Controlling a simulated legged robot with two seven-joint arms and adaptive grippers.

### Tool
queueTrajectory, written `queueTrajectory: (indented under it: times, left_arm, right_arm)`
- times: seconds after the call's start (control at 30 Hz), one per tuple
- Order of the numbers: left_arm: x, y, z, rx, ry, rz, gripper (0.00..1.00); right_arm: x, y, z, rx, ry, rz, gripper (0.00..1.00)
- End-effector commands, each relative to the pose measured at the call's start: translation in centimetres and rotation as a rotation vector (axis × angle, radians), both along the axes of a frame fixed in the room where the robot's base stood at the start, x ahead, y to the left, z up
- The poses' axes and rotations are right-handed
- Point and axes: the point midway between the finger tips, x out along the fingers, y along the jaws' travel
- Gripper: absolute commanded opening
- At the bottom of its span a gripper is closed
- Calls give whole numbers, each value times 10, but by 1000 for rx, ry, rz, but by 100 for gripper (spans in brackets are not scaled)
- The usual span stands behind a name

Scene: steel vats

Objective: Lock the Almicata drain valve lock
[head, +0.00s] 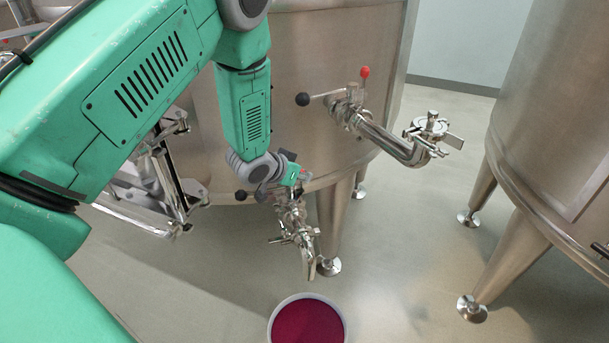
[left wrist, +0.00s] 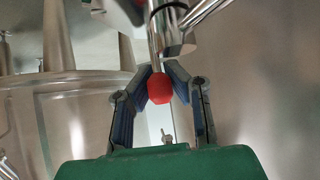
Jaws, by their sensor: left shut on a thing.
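The lower drain valve (head: 292,215) is a steel fitting under the vat (head: 300,50), with its spout pointing down. A black ball-ended handle (head: 241,195) sticks out to its left. My left gripper (head: 292,182) is at the top of this valve and hides part of it. In the left wrist view, a red knob (left wrist: 159,87) on a steel stem sits between the two fingers of the left gripper (left wrist: 160,88), which is shut on it. The red knob is hidden by the gripper in the head view. My right gripper is not in view.
A bucket of dark red liquid (head: 307,322) stands on the floor below the spout. An upper valve (head: 350,105) with its own red knob and black-ended lever is to the right, with a pipe (head: 395,145). A second vat (head: 560,130) stands at right.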

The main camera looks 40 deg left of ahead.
Motion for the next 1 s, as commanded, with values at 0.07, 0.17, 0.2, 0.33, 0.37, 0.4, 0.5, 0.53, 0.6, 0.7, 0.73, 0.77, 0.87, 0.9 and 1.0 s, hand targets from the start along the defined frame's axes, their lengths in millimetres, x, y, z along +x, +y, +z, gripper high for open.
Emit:
queueTrajectory:
  times: [0.07,0.17,0.2,0.33,0.37,0.4,0.5,0.53,0.6,0.7,0.73,0.77,0.87,0.9,1.0]
  left_arm:
    - [-8,1,-7,0,25,4,24]
    - [-7,2,-7,0,22,4,37]
    - [-6,1,-6,1,20,3,37]
    - [-4,1,-6,0,17,3,37]
    - [-4,1,-6,0,17,3,37]
    - [-3,1,-5,0,16,3,37]
    - [-7,2,-2,0,16,3,37]
    - [-9,2,0,0,16,4,37]
    - [-17,3,7,-1,15,5,37]
    - [-32,5,20,-1,14,5,37]
    - [-37,5,24,-1,14,5,37]
    - [-43,5,28,-2,15,5,37]
    - [-59,7,42,-2,14,6,37]
    - [-66,8,47,-2,15,7,37]
    - [-79,9,57,-1,16,5,37]
  right_arm:
    - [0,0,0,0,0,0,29]
    - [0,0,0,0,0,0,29]
    - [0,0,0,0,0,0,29]
    - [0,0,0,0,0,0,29]
    - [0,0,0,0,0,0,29]
    - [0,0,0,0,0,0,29]
    - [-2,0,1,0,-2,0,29]
    - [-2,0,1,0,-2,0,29]
    - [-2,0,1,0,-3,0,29]
    - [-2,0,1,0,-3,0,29]
    - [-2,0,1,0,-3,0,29]
    - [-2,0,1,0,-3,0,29]
    - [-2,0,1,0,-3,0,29]
    - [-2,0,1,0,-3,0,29]
    - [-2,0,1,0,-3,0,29]
